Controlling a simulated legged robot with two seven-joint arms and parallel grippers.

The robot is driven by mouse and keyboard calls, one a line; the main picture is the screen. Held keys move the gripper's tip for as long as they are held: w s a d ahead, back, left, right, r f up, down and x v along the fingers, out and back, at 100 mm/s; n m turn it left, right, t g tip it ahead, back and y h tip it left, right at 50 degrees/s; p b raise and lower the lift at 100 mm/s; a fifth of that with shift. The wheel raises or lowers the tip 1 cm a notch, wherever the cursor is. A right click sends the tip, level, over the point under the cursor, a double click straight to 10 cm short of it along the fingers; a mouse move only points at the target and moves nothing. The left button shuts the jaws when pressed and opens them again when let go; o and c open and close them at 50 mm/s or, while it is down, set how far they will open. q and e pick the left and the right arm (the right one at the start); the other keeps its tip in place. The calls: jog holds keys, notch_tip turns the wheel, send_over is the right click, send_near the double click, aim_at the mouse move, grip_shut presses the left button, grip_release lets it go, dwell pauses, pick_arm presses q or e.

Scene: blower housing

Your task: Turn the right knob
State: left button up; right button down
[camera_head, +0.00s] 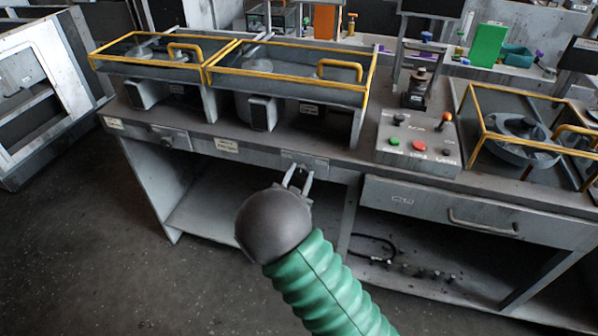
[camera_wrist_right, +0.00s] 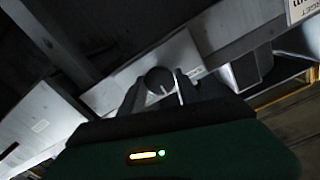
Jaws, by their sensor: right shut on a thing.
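The right knob is a round dark knob (camera_wrist_right: 158,80) on a plate on the front edge of the workbench (camera_head: 260,152). In the wrist view it sits between the two fingers of my right gripper (camera_head: 299,174), with a light line across its face. My right gripper is shut on this knob; in the head view the fingertips reach the plate and mostly hide it. The left knob (camera_head: 168,141) sits on its own plate farther left on the same edge. My left gripper is not in view.
Above the edge stand yellow-framed clear covers (camera_head: 290,62) over machine housings. To the right are a control box (camera_head: 420,142) with green and red buttons and an orange-tipped lever, and a drawer (camera_head: 480,215). A lower shelf (camera_head: 215,208) lies under the bench. The floor in front is clear.

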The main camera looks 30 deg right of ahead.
jog(key=shift+w+d+r, duration=0.1)
jog(key=shift+r, duration=0.25)
jog(key=c, duration=0.9)
grip_release()
jog(key=shift+f, duration=0.25)
jog(key=shift+n, duration=0.3)
